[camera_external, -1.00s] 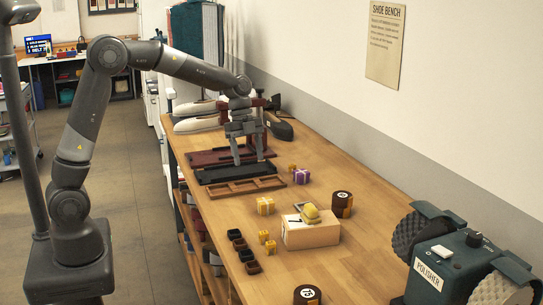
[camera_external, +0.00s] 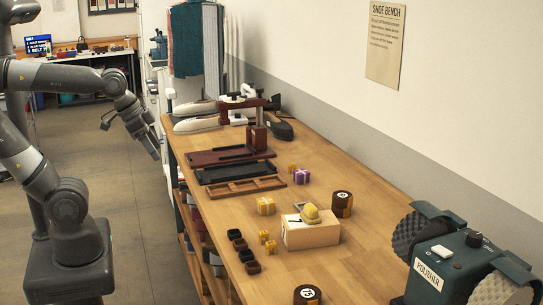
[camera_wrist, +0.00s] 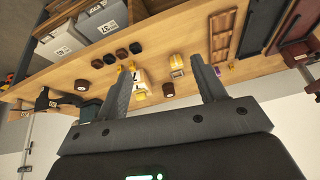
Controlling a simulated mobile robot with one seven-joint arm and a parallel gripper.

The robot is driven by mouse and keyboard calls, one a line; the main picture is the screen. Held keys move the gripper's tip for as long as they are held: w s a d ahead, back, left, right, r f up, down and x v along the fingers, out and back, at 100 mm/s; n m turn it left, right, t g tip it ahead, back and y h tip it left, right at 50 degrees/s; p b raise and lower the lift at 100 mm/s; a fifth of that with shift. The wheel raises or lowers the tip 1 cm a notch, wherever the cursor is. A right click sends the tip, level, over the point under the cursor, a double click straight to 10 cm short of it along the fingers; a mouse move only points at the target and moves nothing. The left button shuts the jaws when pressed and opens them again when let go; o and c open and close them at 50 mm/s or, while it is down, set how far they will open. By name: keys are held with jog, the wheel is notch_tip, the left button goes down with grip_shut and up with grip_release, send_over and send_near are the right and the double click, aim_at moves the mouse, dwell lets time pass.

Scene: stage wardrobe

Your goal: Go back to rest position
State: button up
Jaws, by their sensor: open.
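My gripper (camera_external: 150,143) hangs over the floor, just left of the bench's far end, with nothing seen in it. In the wrist view, my gripper (camera_wrist: 160,88) has its two fingers wide apart with no object between them; the bench and its items show beyond.
The wooden bench (camera_external: 360,262) holds a dark red press (camera_external: 230,156), a brown divided tray (camera_external: 243,188), a wooden box with a yellow item (camera_external: 310,233), small boxes, round tins and a green polisher (camera_external: 440,265). The aisle floor (camera_external: 125,215) is clear.

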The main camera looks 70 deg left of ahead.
jog(key=shift+s+f+n, duration=0.25)
jog(key=shift+s+n, duration=0.1)
jog(key=shift+s, duration=0.25)
jog(key=shift+s+f+n, duration=0.2)
jog(key=shift+s+n, duration=0.15)
jog(key=shift+s, duration=0.2)
dwell(0.5)
